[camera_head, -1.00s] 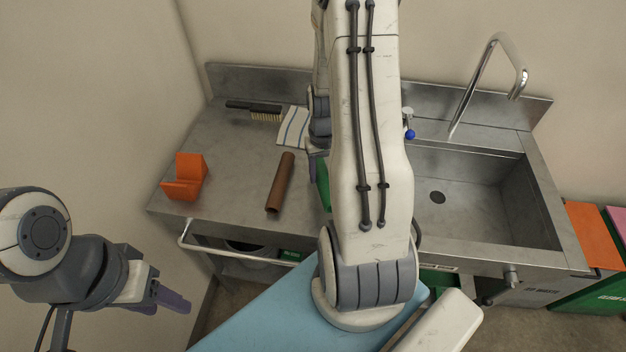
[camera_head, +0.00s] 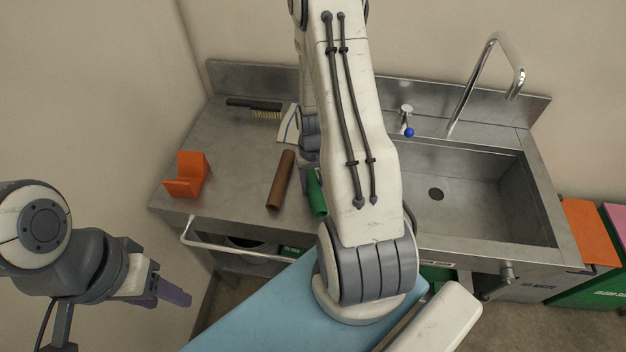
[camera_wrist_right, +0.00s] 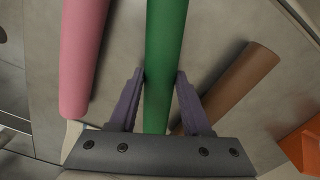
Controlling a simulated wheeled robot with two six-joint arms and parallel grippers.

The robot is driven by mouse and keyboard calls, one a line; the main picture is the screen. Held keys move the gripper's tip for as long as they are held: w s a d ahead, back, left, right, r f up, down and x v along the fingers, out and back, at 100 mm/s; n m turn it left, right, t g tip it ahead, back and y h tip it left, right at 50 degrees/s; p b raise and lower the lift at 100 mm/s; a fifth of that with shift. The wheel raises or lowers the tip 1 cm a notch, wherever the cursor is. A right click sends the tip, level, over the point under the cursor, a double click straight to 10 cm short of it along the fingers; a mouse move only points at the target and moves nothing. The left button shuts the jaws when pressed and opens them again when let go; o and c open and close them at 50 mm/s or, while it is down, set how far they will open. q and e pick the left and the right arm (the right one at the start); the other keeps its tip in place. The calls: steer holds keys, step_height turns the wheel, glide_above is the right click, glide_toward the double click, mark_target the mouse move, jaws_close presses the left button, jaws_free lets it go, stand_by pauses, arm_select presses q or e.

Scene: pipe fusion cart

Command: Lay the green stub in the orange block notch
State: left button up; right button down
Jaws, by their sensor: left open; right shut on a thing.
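The green stub (camera_head: 316,193) lies largely hidden behind my right arm in the head view, with its near end showing beside the brown pipe. In the right wrist view the green stub (camera_wrist_right: 164,60) runs between the fingers of my right gripper (camera_wrist_right: 161,78), which is shut on it. The orange notched block (camera_head: 187,176) stands at the left of the steel counter, apart from the stub; its edge shows in the right wrist view (camera_wrist_right: 304,146). My left gripper (camera_head: 174,295) is open and empty, in front of the counter at the lower left.
A brown pipe (camera_head: 281,180) lies between the block and the green stub. A pink pipe (camera_wrist_right: 82,55) lies on the stub's other side in the wrist view. A brush (camera_head: 262,109) and striped cloth (camera_head: 288,124) are at the back. The sink (camera_head: 470,200) is at right.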

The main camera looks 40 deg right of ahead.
steer(key=shift+c, duration=1.8)
jaws_free()
